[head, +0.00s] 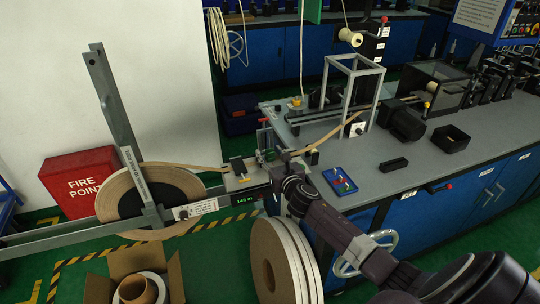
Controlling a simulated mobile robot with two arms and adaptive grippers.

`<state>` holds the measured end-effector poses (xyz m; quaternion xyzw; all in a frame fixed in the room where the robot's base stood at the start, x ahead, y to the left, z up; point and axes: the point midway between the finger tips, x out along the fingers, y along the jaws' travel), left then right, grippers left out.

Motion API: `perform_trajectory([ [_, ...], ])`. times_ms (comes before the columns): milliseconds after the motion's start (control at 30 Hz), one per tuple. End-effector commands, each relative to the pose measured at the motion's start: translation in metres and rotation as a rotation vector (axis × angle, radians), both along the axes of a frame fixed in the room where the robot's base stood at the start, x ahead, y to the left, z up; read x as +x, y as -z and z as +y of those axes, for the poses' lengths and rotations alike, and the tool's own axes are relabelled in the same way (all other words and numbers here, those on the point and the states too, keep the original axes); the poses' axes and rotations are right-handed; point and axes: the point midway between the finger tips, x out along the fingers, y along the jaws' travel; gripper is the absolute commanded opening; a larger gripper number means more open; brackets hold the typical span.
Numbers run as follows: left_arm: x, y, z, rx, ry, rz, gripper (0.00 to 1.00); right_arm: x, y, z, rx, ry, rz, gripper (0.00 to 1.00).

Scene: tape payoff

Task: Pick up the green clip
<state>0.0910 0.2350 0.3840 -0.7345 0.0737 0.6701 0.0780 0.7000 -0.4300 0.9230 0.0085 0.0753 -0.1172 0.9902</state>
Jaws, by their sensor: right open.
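My right arm comes in from the lower right, and its open right gripper (272,162) is at the tape guide at the near left corner of the bench. A small green piece (268,154), which may be the green clip, shows right at the gripper's fingers; the fingers partly cover it, and I cannot tell whether they touch it. A blue tray (334,187) with small red and other coloured items lies on the bench to the right of the gripper. My left gripper is not in view.
A tan tape runs from the big reel (178,184) through the guide and up over the grey bench (365,165). A black block (394,164) and a black open box (451,138) stand on the bench. Large rolls (285,262) and a cardboard box (122,262) stand below.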

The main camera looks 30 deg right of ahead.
Motion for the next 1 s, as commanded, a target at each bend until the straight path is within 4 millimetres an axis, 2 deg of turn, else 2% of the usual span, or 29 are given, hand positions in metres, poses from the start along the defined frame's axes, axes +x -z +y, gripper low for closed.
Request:
perform_trajectory([
  [167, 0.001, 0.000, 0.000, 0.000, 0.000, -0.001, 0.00, 0.000, 0.000, 0.000, 0.000, 0.000, 0.000, 0.42],
  [567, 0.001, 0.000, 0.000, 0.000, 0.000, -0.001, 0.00, 0.000, 0.000, 0.000, 0.001, 0.000, -0.001, 0.00],
  [833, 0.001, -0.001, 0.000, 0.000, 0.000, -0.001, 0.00, 0.000, -0.003, 0.000, 0.000, 0.000, -0.001, 0.00],
  [1000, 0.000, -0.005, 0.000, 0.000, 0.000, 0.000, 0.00, 0.001, -0.019, -0.001, -0.004, -0.001, -0.005, 0.00],
])
